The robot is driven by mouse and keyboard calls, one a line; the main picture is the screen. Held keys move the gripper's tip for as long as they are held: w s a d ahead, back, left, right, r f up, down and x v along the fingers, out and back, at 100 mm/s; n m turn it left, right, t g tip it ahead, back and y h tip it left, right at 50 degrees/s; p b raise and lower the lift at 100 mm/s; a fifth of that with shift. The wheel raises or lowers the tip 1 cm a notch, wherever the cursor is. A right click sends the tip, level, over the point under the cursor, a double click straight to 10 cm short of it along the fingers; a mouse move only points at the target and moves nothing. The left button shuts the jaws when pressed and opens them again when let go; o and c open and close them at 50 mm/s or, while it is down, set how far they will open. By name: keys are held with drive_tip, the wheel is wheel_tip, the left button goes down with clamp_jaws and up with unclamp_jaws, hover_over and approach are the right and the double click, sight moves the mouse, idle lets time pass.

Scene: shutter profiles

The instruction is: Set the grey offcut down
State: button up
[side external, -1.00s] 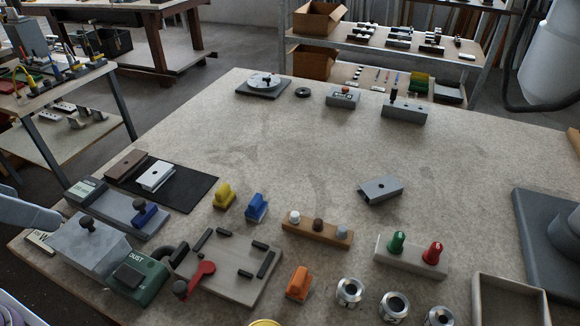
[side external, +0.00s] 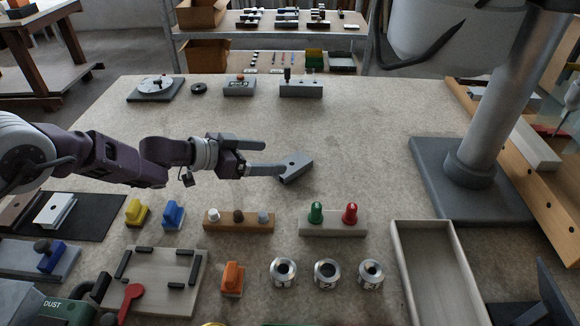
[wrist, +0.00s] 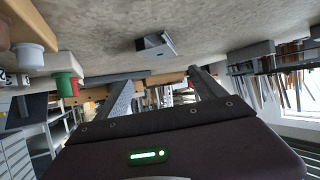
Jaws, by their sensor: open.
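The grey offcut (side external: 296,167) is a short hollow profile piece with a dark hole in its top. It lies on the bare tabletop behind the green and red knobs, resting at an angle. My gripper (side external: 274,157) comes in from the left with its fingers spread and nothing between them. In the side view one fingertip overlaps the offcut's left edge; I cannot tell there whether they touch. In the wrist view the offcut (wrist: 155,44) appears beyond the fingertips of my gripper (wrist: 158,82), apart from both.
A block with green and red knobs (side external: 333,222) and a wooden block with three knobs (side external: 238,225) stand in front. Metal cups (side external: 327,272) and an empty tray (side external: 398,262) are nearer. A grey post (side external: 490,110) rises at right.

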sight(295, 165)
drive_tip(key=f, duration=0.2)
drive_tip(key=d+f, duration=0.1)
drive_tip(key=shift+w, duration=0.4)
drive_tip(key=x, duration=0.5)
drive_tip(key=shift+w+d+f, duration=0.2)
drive_tip(key=shift+f, duration=0.05)
